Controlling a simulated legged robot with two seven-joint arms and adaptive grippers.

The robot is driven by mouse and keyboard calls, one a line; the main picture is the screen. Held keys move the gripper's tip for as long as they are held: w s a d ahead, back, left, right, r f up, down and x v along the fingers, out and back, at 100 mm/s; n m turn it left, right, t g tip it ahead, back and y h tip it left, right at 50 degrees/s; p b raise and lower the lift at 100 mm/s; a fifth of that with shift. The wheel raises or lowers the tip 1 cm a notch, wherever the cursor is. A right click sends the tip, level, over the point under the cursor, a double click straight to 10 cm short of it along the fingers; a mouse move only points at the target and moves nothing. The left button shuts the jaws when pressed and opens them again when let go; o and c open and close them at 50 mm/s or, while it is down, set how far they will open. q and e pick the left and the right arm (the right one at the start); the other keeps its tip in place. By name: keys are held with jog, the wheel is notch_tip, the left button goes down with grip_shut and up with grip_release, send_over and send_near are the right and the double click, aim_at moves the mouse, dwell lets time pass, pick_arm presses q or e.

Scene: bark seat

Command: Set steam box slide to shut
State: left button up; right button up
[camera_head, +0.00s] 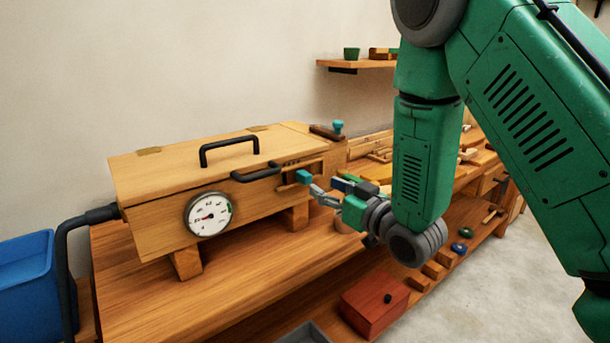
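The steam box (160,222) is a long wooden box on short feet on the bench, with a lid and a round gauge. A teal knob (303,176) sits at a slotted strip near the right end of its front and looks like the slide's knob. Whether the slide stands open or shut is not clear. My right gripper (325,190) is just right of and below this knob. Its fingers look spread and empty, with one fingertip close to the knob; contact cannot be told. My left gripper is not in view.
Black handles stand on the lid (229,149) and at the box front (256,173). A second teal knob (338,127) is at the box's far right end. A black hose (70,250) and blue bin (27,285) are at left. A red box (374,303) sits below the bench.

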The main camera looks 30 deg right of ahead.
aim_at(309, 179)
jog(key=w, duration=0.7)
jog(key=shift+w+a, duration=0.3)
jog(key=shift+a, duration=0.05)
grip_shut()
